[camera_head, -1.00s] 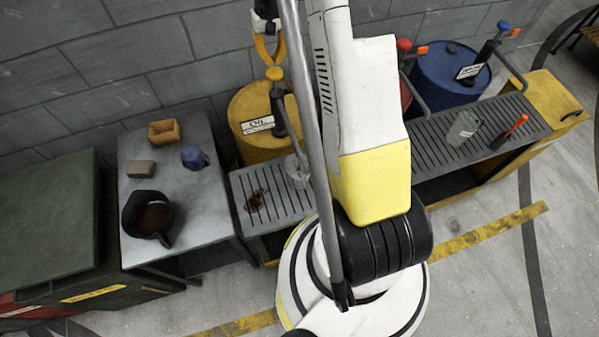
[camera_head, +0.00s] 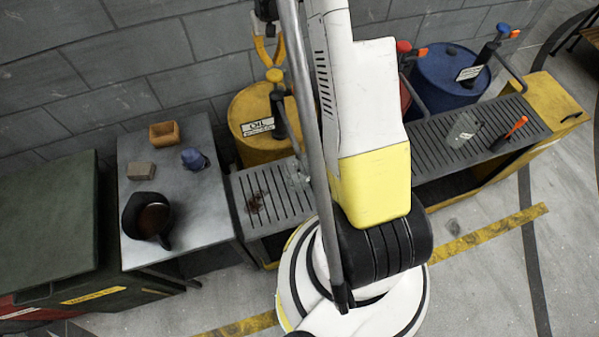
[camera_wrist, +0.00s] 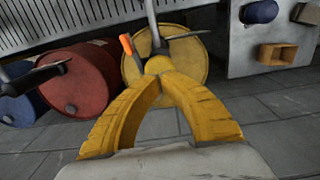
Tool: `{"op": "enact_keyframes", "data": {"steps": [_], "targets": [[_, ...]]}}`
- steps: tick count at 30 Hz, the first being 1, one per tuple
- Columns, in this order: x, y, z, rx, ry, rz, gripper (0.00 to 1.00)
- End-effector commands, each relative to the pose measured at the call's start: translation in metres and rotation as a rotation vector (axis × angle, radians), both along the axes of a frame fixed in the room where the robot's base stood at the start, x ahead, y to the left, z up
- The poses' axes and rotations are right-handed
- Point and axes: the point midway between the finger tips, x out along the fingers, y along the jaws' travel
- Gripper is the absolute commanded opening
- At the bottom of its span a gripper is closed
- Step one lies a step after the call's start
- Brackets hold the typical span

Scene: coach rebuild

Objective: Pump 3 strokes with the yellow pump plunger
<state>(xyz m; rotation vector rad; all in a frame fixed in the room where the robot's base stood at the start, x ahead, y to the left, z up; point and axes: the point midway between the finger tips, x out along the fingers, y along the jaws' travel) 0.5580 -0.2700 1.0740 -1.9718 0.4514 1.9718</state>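The yellow pump plunger's knob (camera_head: 274,76) stands at the top of a dark pump on the yellow oil drum (camera_head: 252,108). In the wrist view the knob (camera_wrist: 158,64) shows just beyond my fingertips, with an orange tab (camera_wrist: 127,45) beside it. My gripper (camera_head: 269,63) points down over the knob. In the wrist view my gripper's curved yellow fingers (camera_wrist: 158,78) meet at their tips, right at the knob. I cannot tell whether they touch it. A clear vessel (camera_head: 299,172) stands on the grate in front of this drum, partly behind my arm.
A red drum (camera_wrist: 82,80) and a blue drum (camera_head: 445,72) with pumps stand to the right. The grated bench (camera_head: 425,150) holds another clear vessel (camera_head: 463,131). A grey table (camera_head: 190,225) at left carries a dark jug (camera_head: 135,218). My arm hides the middle.

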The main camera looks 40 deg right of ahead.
Motion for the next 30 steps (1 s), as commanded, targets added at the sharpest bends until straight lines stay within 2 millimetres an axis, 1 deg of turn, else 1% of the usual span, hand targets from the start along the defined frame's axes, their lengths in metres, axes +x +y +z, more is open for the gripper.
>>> {"op": "enact_keyframes", "data": {"steps": [11,30], "targets": [[0.000,0.000,-0.003,0.000,0.000,0.000,0.00],[0.000,0.000,-0.025,0.000,0.000,0.000,0.00]]}}
